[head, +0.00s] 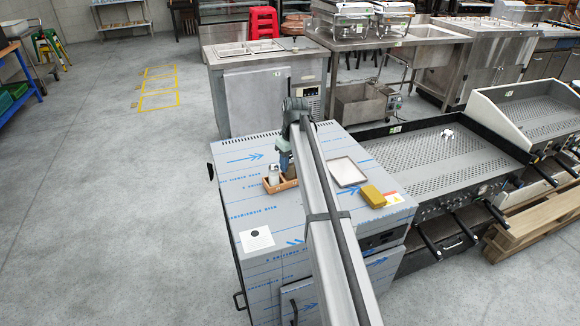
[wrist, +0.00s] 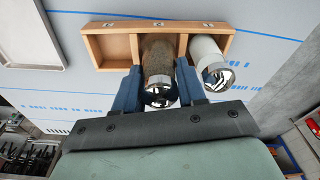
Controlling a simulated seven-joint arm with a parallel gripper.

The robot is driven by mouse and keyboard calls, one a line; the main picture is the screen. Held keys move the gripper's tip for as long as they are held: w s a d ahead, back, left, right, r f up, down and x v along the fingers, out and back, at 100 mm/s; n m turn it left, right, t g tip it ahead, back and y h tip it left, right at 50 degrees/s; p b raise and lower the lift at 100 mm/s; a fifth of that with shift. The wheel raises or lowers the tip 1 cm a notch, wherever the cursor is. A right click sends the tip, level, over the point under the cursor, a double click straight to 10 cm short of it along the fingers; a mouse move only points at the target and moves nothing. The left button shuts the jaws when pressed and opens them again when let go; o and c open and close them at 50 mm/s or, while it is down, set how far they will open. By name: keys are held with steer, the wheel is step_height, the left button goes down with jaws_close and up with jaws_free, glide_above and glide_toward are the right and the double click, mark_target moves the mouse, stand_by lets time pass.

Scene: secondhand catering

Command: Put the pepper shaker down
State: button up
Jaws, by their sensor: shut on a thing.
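The pepper shaker (wrist: 158,58) has a clear body with dark grains and a shiny metal cap. My gripper (wrist: 157,85) is shut on it, one blue finger on each side. The shaker stands in or just over the middle compartment of a small wooden three-part box (wrist: 108,48); I cannot tell whether its base touches the bottom. The white-filled salt shaker (wrist: 210,62) stands in the right compartment in the wrist view, and the left one is empty. In the head view the box (head: 289,184) and salt shaker (head: 273,174) show, while my gripper (head: 285,161) hides the pepper shaker.
The box sits on a film-covered steel cabinet top (head: 238,203). A shallow metal tray (head: 347,172), a yellow sponge-like block (head: 373,196) and a white card (head: 257,239) lie there too. A griddle (head: 435,155) stands to the right. The cabinet top's left part is mostly clear.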

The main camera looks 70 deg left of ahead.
steer(key=shift+f, duration=0.8)
steer(key=shift+f, duration=0.15)
steer(key=o, duration=0.8)
steer(key=r, duration=0.4)
steer(key=d+r, duration=0.1)
steer(key=r, duration=0.7)
steer(key=shift+w+d+r, duration=0.1)
steer(key=shift+w+d, duration=0.1)
